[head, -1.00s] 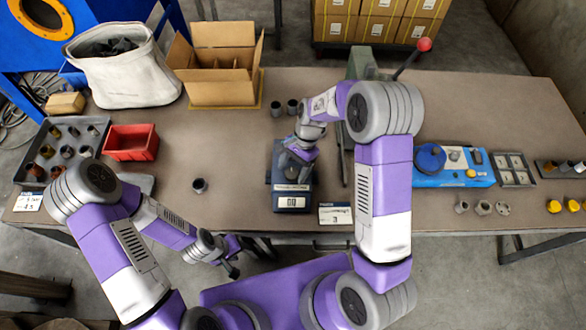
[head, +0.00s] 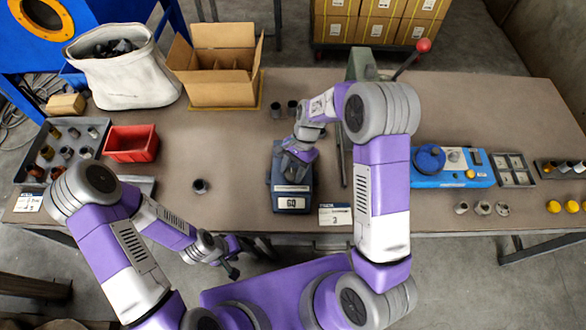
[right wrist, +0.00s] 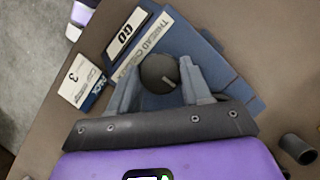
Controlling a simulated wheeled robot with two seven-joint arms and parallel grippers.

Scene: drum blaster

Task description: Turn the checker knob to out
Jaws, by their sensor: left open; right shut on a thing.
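The thread checker is a dark blue box (head: 279,196) on the table, in front of my body in the head view. Its front display (head: 291,202) reads GO, and the GO display also shows in the right wrist view (right wrist: 125,34). The checker knob (right wrist: 157,70) is dark and round with a pale pointer mark. My right gripper (right wrist: 158,80) is shut on the knob, one finger on each side. In the head view this gripper (head: 297,158) hides the knob. My left gripper (head: 236,258) is open and empty, in front of the table edge.
A card marked 3 (head: 335,215) stands right of the checker. A small dark cylinder (head: 200,186) stands to its left. A lever press (head: 361,64) is behind my right arm. A red bin (head: 131,143) and a cardboard box (head: 222,88) are further left; a blue fixture (head: 450,178) is right.

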